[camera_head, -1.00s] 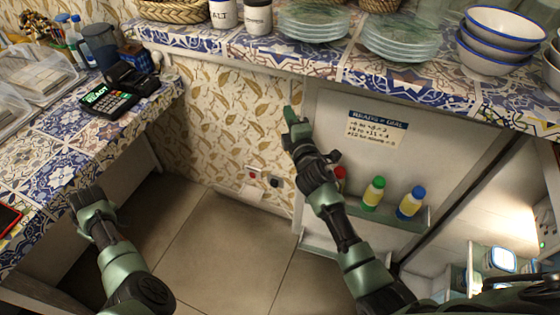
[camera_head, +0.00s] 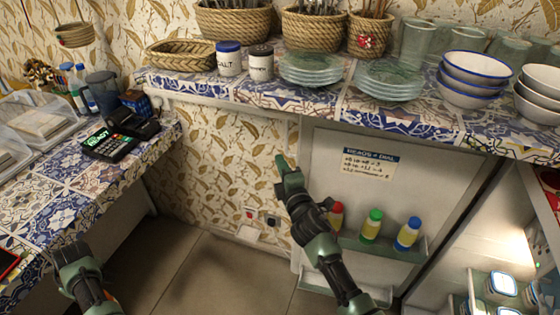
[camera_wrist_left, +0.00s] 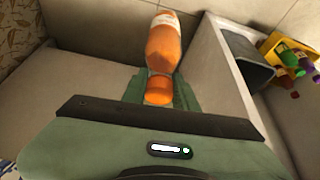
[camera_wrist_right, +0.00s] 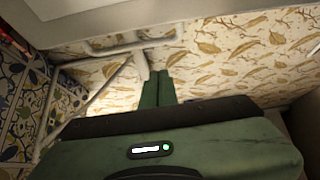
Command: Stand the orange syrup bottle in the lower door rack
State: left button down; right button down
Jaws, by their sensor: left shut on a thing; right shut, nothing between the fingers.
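The orange syrup bottle (camera_wrist_left: 163,45) shows in the left wrist view, with an orange cap and a pale label band. My left gripper (camera_wrist_left: 160,95) is shut on its cap end. In the head view my left gripper (camera_head: 68,258) is at the lower left, beside the left counter; the bottle is hidden there. The open fridge door (camera_head: 425,185) carries an upper rack with several capped bottles. The lower door rack (camera_head: 318,283) is partly hidden behind my right arm. My right gripper (camera_head: 284,168) is shut and empty at the door's left edge; it also shows in the right wrist view (camera_wrist_right: 160,82).
A tiled counter with glass plates (camera_head: 310,68) and bowls (camera_head: 468,75) overhangs the door. Red-capped (camera_head: 335,216), green-capped (camera_head: 371,225) and blue-capped (camera_head: 408,234) bottles stand in the upper rack. The floor (camera_head: 215,275) between the arms is clear. A yellow crate (camera_wrist_left: 290,48) shows in the left wrist view.

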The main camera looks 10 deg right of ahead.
pick_arm(q)
jog(key=shift+w+r, duration=0.15)
pick_arm(e)
jog(key=s, duration=0.9)
jog(key=shift+d+f, duration=0.15)
jog(key=shift+d, duration=0.2)
